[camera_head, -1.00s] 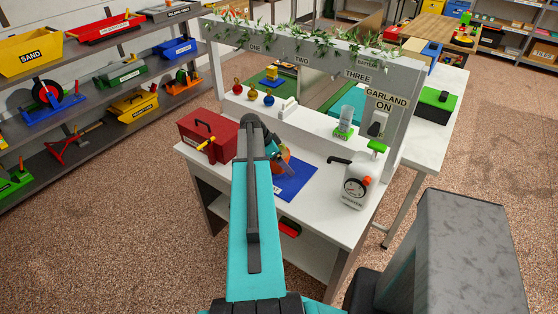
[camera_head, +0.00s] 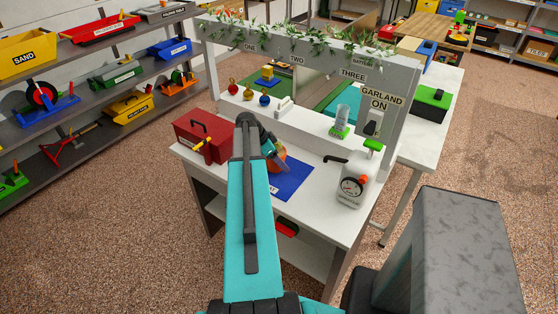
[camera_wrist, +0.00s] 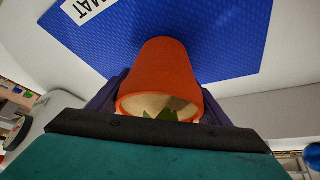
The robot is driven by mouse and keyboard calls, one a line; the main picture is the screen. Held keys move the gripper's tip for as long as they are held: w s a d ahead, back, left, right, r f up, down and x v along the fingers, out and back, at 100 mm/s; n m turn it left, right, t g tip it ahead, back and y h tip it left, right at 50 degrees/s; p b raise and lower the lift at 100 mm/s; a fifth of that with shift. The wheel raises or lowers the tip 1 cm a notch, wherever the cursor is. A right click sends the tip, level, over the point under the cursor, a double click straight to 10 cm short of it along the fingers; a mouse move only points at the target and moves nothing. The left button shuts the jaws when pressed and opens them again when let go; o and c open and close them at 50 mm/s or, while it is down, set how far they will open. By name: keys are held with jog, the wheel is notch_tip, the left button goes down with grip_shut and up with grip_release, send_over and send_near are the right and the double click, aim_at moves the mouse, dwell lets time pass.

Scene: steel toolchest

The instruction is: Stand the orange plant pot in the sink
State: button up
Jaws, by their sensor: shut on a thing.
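The orange plant pot (camera_wrist: 162,65) fills the middle of the wrist view, its rim toward the camera and a bit of green leaf showing inside. My gripper (camera_wrist: 160,100) is shut on it, with dark fingers at both sides. In the head view the pot (camera_head: 279,156) is partly hidden behind my arm, at the left side of the blue mat (camera_head: 293,180). The mat lies on the white bench, and whether the pot touches it I cannot tell. I cannot make out a sink in these frames.
A red toolbox (camera_head: 202,139) stands left of my arm on the bench. A white container with a dial (camera_head: 353,185) stands right of the mat. A white panel with garland (camera_head: 340,62) rises behind. Shelves line the left wall.

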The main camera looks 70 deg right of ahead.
jog(key=shift+r+b, duration=1.5)
jog(key=shift+r, duration=3.3)
jog(key=w+a+r+n+t+h+b, duration=0.1)
jog(key=w+a+r+n+t, duration=0.2)
jog(key=w+a+n, duration=0.8)
jog(key=w+a+r+n+t+h, duration=0.1)
jog(key=w+a+r+n+t, duration=0.15)
jog(key=w+a, duration=1.65)
jog(key=w+a+r+n+t+y, duration=0.1)
jog(key=w+a+n, duration=0.3)
jog(key=a, duration=0.8)
jog(key=w+a+r+n+t+y, duration=0.2)
jog(key=w+a+n, duration=0.3)
jog(key=a, duration=0.8)
jog(key=w+a+r+n+t+y+b, duration=0.1)
jog(key=w+a+n, duration=0.4)
jog(key=a, duration=0.8)
notch_tip(320, 180, up, 2)
jog(key=shift+w+r+t+y, duration=0.1)
jog(key=shift+w+t+y, duration=0.45)
jog(key=shift+y, duration=0.45)
jog(key=shift+a, duration=0.15)
